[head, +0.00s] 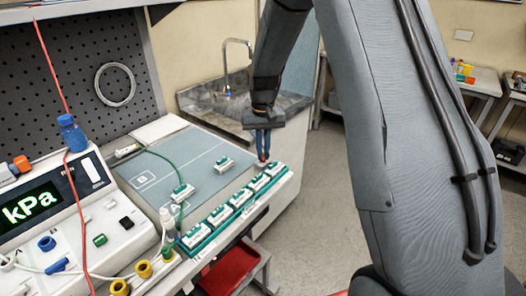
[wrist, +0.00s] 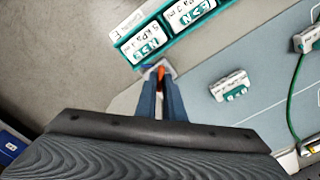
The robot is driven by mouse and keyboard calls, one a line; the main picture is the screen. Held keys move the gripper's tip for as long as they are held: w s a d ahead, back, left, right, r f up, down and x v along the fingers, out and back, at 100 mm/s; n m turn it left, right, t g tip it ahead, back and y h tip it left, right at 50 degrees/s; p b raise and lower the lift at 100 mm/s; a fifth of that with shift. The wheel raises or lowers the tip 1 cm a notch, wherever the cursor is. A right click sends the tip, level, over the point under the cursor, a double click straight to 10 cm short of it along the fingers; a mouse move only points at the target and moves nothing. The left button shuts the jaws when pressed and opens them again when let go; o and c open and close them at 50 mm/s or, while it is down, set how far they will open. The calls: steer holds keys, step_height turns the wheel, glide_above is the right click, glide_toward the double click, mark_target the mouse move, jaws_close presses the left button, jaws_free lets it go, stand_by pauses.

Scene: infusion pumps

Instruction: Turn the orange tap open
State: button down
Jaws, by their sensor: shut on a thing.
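My gripper (head: 262,155) points down at the far right end of the row of teal-and-white units in the head view. In the wrist view my gripper (wrist: 161,78) has its two blue-grey fingers close together around the orange tap (wrist: 160,71). Only a small orange part of the tap shows between the fingertips, on a pale base beside the last labelled unit (wrist: 150,42). The fingers hide most of the tap, so I cannot tell how far it is turned.
A row of teal-and-white units (head: 218,218) lines the bench's front edge. Another unit (head: 224,164) sits apart on the blue-grey mat (head: 190,150). A green tube (head: 160,158) runs over the mat. A kPa console (head: 75,205) stands left; a red tray (head: 228,272) is below.

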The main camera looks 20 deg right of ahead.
mark_target(263, 155)
steer(key=shift+r+n, duration=0.1)
steer(key=shift+n, duration=0.4)
steer(key=c, duration=1.9)
jaws_free()
steer(key=shift+o, duration=0.2)
step_height(263, 155, up, 8)
steer(key=shift+f+b, duration=0.1)
steer(key=shift+b, duration=1)
steer(key=s+f, duration=0.2)
steer(key=s, duration=1)
steer(key=s+f+t, duration=0.1)
steer(key=s+f, duration=0.1)
steer(key=s, duration=1.1)
steer(key=shift+s+f+n, duration=0.2)
steer(key=shift+n, duration=0.1)
